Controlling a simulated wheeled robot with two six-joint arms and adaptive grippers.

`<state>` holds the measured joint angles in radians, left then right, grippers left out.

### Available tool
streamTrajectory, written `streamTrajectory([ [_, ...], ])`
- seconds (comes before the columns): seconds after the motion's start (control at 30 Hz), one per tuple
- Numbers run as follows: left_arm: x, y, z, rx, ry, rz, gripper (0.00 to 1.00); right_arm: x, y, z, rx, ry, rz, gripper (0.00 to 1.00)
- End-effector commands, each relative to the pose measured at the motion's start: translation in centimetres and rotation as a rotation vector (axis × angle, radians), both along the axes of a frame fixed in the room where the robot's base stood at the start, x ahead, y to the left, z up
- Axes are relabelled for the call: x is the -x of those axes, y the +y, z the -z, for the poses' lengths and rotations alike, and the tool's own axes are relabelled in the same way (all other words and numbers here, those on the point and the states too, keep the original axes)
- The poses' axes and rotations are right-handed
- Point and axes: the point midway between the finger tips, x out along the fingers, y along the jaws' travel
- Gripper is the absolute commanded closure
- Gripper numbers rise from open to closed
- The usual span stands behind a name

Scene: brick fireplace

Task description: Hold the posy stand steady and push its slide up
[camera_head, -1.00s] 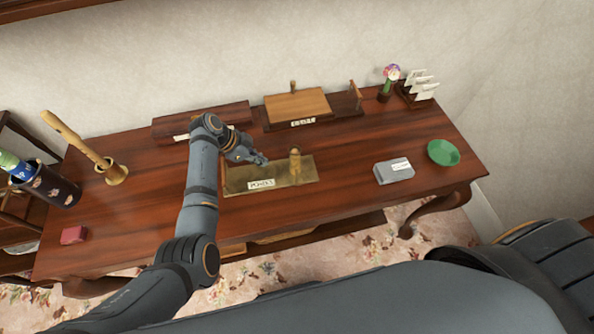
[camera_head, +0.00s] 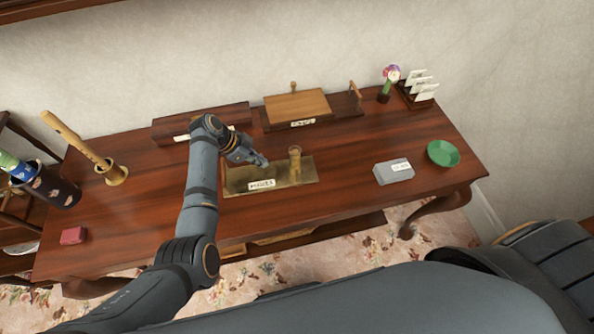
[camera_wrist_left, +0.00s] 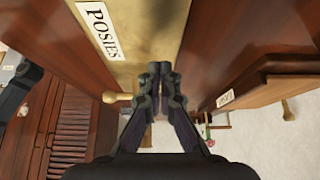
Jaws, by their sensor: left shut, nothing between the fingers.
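The posy stand is a flat brass plate (camera_head: 235,180) with a white label and an upright brass post (camera_head: 295,165) near its right end. It lies on the wooden desk. My left gripper (camera_head: 264,162) is shut and empty over the plate, left of the post and apart from it. In the left wrist view the closed fingers (camera_wrist_left: 160,78) are beside the brass plate (camera_wrist_left: 158,30), whose label reads POSIES. A small brass knob (camera_wrist_left: 118,98) shows left of the fingers; which part it is I cannot tell. My right gripper is out of view.
Behind the plate are a long dark box (camera_head: 225,117) and a wooden board on a labelled base (camera_head: 340,107). A grey box (camera_head: 392,172) and green dish (camera_head: 443,153) stand to the right. A brass mortar (camera_head: 116,175) and red block (camera_head: 74,236) are left.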

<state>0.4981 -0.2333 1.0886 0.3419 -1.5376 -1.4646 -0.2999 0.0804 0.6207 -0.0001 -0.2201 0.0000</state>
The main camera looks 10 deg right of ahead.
Motion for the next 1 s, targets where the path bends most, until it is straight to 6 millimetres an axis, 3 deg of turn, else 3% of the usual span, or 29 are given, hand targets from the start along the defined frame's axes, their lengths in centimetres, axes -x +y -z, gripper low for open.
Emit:
streamTrajectory([
  [1.0,0.0,0.0,2.1,0.0,0.0,0.0,1.0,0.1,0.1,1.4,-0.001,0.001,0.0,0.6],
])
